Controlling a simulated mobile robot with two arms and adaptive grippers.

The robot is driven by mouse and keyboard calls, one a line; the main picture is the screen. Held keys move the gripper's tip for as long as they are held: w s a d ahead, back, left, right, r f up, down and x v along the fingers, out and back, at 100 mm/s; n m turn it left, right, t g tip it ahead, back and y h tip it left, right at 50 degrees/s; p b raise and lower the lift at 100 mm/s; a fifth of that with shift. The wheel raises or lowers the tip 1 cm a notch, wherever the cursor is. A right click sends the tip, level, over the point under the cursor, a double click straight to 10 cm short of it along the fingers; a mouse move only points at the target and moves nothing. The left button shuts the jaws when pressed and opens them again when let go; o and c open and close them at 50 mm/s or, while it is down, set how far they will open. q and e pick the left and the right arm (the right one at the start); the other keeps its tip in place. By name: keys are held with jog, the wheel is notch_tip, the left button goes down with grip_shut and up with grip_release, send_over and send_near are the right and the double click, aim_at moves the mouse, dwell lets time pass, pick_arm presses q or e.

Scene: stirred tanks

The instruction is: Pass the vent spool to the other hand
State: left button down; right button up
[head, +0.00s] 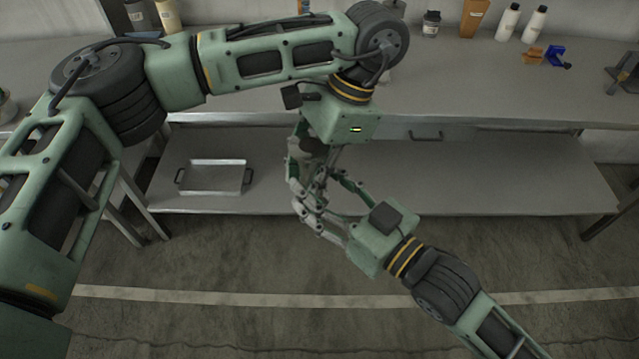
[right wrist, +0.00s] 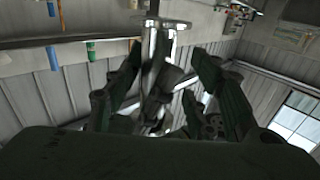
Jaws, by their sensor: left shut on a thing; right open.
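My left gripper (head: 312,178) reaches down from the upper arm in the head view and is shut on the vent spool. The spool is mostly hidden among the fingers there, and its outline cannot be made out. In the right wrist view a bright metal piece with a flange-like top (right wrist: 165,24) shows beyond the fingers; it looks like the spool. My right gripper (head: 328,208) comes from the lower right, its open fingers close to the left gripper's. In the right wrist view the right gripper (right wrist: 170,85) has its fingers on both sides of grey parts; contact cannot be told.
Behind the grippers is a steel bench (head: 490,90) with a lower shelf (head: 480,185). A metal tray (head: 213,178) lies on the shelf at the left. Bottles (head: 508,22), an orange-brown container (head: 473,17) and a blue part (head: 556,56) stand at the back right. The floor in front is clear.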

jog(key=shift+w+a, duration=0.15)
jog(key=shift+a, duration=0.05)
jog(key=shift+c, duration=0.4)
jog(key=c, duration=1.1)
jog(key=o, duration=1.2)
jog(key=shift+d, duration=0.1)
jog(key=shift+v, duration=5.95)
